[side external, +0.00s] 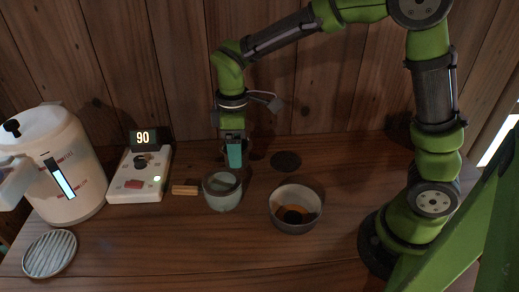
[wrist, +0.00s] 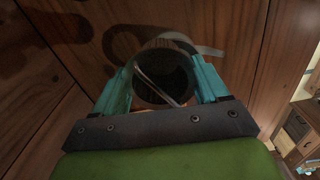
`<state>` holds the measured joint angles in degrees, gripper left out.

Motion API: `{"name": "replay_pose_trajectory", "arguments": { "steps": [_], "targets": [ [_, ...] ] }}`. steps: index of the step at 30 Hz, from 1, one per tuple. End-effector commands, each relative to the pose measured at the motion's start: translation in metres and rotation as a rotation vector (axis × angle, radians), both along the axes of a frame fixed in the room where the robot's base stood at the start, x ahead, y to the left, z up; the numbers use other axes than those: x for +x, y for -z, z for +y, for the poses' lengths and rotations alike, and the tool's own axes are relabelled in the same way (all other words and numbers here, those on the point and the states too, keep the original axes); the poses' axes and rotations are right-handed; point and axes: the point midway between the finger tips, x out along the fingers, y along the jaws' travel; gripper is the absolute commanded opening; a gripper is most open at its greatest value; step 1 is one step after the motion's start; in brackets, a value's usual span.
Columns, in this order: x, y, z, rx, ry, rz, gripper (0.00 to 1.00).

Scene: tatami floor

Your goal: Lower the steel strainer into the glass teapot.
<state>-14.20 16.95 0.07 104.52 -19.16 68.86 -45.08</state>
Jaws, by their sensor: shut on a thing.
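The glass teapot (side external: 223,203) is a pale, see-through pot on the wooden table, with what looks like a short wooden handle (side external: 186,188) at its left. My gripper (side external: 234,158) points down above and just behind the pot in the side view. Its teal fingers (wrist: 162,88) are shut on a dark round thing, which I take to be the steel strainer (wrist: 160,72). In the side view the strainer is mostly hidden by the near finger, with dark curved edges at both sides. I cannot tell its exact gap from the pot's rim.
A grey bowl (side external: 274,212) with orange and black inside stands right of the pot. A dark disc (side external: 286,161) lies behind it. A white control box (side external: 139,178) reading 90, a white urn (side external: 70,165) and a ribbed round plate (side external: 50,253) are left. The front table is clear.

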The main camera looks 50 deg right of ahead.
Motion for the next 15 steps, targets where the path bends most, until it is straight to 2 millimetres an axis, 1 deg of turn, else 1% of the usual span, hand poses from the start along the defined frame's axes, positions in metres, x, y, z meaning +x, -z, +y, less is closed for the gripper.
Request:
{"name": "replay_pose_trajectory", "arguments": {
  "steps": [1, 3, 6, 11, 15],
  "targets": [
    [0.007, 0.000, 0.013, 0.001, -0.026, 0.001, 0.45],
    [0.013, 0.000, 0.025, 0.001, -0.048, 0.001, 0.45],
    [0.018, -0.001, 0.035, 0.003, -0.066, 0.000, 0.45],
    [0.020, 0.002, 0.038, 0.003, -0.071, 0.000, 0.45],
    [0.019, 0.009, 0.038, 0.004, -0.071, 0.001, 0.45]
  ]
}}
